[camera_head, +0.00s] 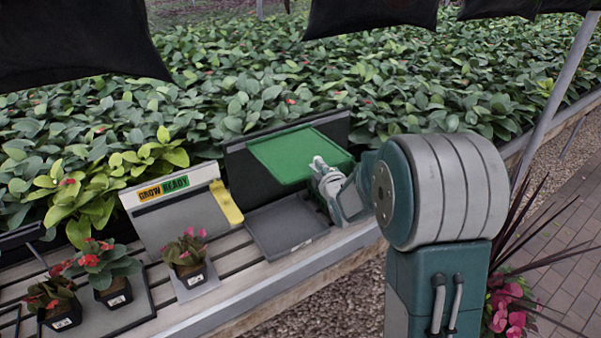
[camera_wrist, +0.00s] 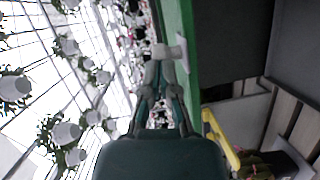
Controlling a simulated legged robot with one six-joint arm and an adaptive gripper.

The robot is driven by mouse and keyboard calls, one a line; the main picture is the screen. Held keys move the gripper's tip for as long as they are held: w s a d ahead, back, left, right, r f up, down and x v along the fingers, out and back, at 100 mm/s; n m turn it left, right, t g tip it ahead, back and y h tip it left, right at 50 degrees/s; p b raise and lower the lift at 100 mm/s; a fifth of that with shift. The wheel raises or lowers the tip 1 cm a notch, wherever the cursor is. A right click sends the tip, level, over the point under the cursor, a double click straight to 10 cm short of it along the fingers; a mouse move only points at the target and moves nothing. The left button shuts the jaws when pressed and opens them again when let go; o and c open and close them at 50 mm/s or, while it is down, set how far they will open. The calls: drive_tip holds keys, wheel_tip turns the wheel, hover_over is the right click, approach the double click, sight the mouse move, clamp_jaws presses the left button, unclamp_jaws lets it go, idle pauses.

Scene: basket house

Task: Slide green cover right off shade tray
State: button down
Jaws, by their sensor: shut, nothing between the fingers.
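The green cover (camera_head: 290,152) is a flat panel over the upper part of the dark shade tray (camera_head: 240,185). The lower grey tray floor (camera_head: 285,228) is bare. My gripper (camera_head: 319,164) is at the cover's front edge, toward its right side, with its fingers shut and empty. In the wrist view my gripper's pale fingertips (camera_wrist: 168,52) are close beside the green cover's edge (camera_wrist: 190,85). I cannot tell whether they touch it. The dark tray panel (camera_wrist: 235,40) shows to the right there.
Left of the tray stands a grey board with a GROW/READY label (camera_head: 164,189) and a yellow bar (camera_head: 226,203). A pink-flowered pot (camera_head: 187,262) is in front of it. More potted flowers (camera_head: 110,278) stand further left. Dense leafy plants (camera_head: 240,80) fill the back.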

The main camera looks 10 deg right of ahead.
drive_tip(key=w+d, duration=0.2)
drive_tip(key=d, duration=0.6)
drive_tip(key=w+d, duration=0.3)
drive_tip(key=d, duration=0.5)
drive_tip(key=shift+w+r, duration=0.15)
drive_tip(key=shift+w, duration=0.15)
drive_tip(key=shift+a+r, duration=0.1)
drive_tip(key=shift+a, duration=0.05)
